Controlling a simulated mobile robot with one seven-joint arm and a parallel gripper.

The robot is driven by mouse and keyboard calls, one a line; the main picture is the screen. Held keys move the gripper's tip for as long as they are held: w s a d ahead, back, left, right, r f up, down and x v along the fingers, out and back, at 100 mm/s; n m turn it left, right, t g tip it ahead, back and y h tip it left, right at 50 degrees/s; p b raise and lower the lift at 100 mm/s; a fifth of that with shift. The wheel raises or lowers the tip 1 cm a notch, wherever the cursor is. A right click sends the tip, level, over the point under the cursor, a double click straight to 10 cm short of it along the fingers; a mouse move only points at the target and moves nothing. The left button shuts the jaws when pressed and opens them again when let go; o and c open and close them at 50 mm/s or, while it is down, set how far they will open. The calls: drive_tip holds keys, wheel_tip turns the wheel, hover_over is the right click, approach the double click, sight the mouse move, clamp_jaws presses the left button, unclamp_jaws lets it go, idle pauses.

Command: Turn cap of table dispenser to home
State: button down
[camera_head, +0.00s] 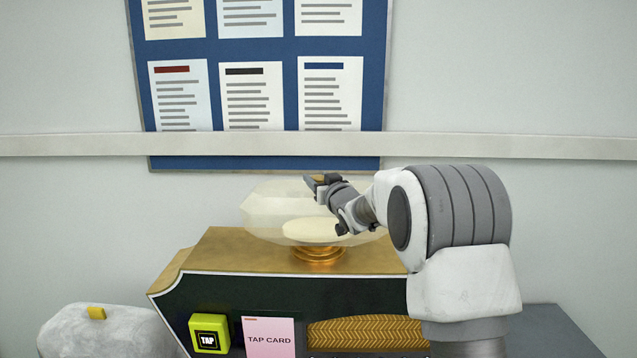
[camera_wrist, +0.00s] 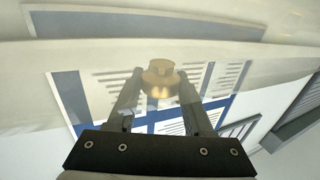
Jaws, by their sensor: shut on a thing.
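The table dispenser has a wide, faceted, see-through vessel (camera_head: 268,212) on a gold foot (camera_head: 318,255), with a pale disc visible inside. Its small gold cap (camera_wrist: 160,73) shows between my fingertips in the wrist view. In the head view only a bit of gold shows there, mostly hidden by the fingers. My gripper (camera_head: 322,181) reaches in from the right at the top of the vessel. In the wrist view my gripper (camera_wrist: 160,82) is shut on the cap, one dark finger on each side. The cap's turn angle cannot be told.
The dispenser stands on a gold-topped dark cabinet (camera_head: 222,248) with a yellow-green TAP reader (camera_head: 209,333) and a pink TAP CARD sign (camera_head: 269,339). A grey-white rounded object (camera_head: 108,335) is at lower left. A wall rail (camera_head: 70,144) and blue notice board (camera_head: 210,60) are behind.

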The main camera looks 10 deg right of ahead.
drive_tip(key=shift+c, duration=1.5)
unclamp_jaws()
drive_tip(key=shift+s, duration=0.1)
drive_tip(key=b+v, duration=0.3)
drive_tip(key=v, duration=1.4)
drive_tip(key=shift+s, duration=0.1)
drive_tip(key=s+f+m+g+h, duration=0.1)
drive_tip(key=s+f+g, duration=0.2)
drive_tip(key=s, duration=0.8)
drive_tip(key=s+f+m+g+h, duration=0.1)
drive_tip(key=s+f+g, duration=0.3)
drive_tip(key=s, duration=0.8)
drive_tip(key=s+f+g+h, duration=0.2)
drive_tip(key=s+f+g, duration=0.2)
drive_tip(key=s, duration=0.8)
drive_tip(key=shift+s+d+m+g, duration=0.2)
drive_tip(key=shift+d+m+g, duration=0.2)
